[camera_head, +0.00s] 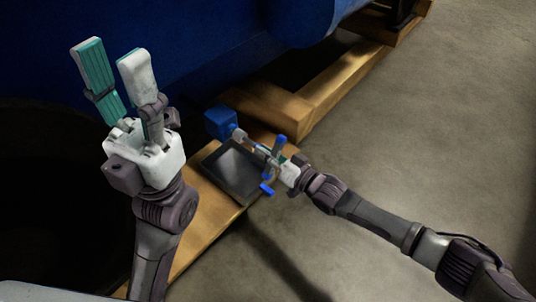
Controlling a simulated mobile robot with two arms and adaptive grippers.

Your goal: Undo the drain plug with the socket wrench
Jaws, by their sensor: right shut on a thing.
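My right gripper (281,168) is shut on the socket wrench (267,189), a T-shaped tool with blue ends on its crossbar. The wrench's grey shaft points up and left toward a blue block-shaped fitting (220,122) low beside the engine. The shaft's end is at or very near the fitting; I cannot tell whether they touch. The drain plug cannot be made out. My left gripper (110,54) is raised at the left, fingers pointing up and spread, with nothing between them.
A dark flat tray (235,172) lies on a wooden beam (197,228) below the wrench. More timber (308,108) supports the big blue engine (190,45). Grey concrete floor (440,130) is clear at the right. The left side is very dark.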

